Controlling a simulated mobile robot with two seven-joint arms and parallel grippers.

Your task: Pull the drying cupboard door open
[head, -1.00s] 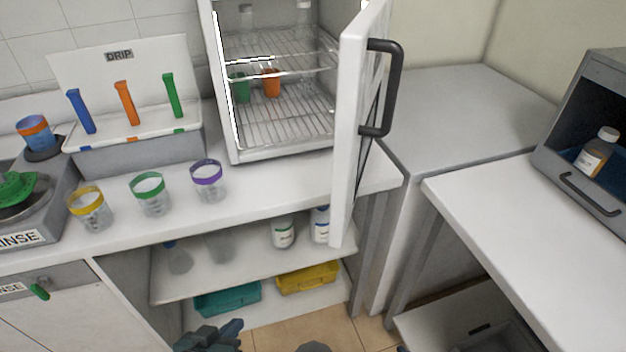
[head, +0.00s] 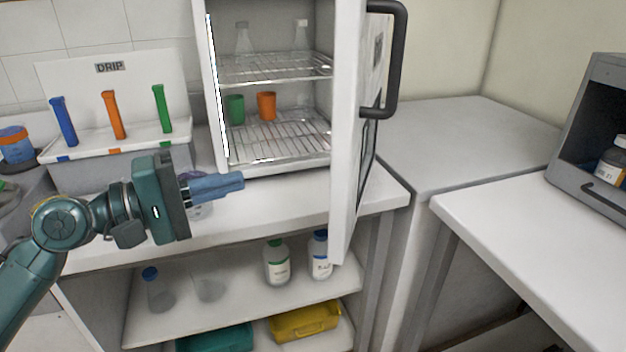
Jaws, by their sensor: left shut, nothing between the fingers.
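The drying cupboard (head: 208,100) stands on the bench with its white door (head: 347,130) swung open toward me, hinged on the right. The door's dark handle (head: 398,60) is on the outer face, at the right. Inside are wire shelves (head: 275,68), a green cup (head: 235,108), an orange cup (head: 267,106) and clear flasks (head: 243,40). My left gripper (head: 238,181) is shut and empty, in front of the cupboard's lower edge and to the left of the door, apart from it. My right gripper is not in view.
A drip rack (head: 120,135) with blue, orange and green handles stands left of the cupboard. My left arm hides most of the bench cups. Bottles (head: 276,263) and a yellow tray (head: 305,322) sit on shelves below. A grey-topped unit (head: 450,135) stands right of the door.

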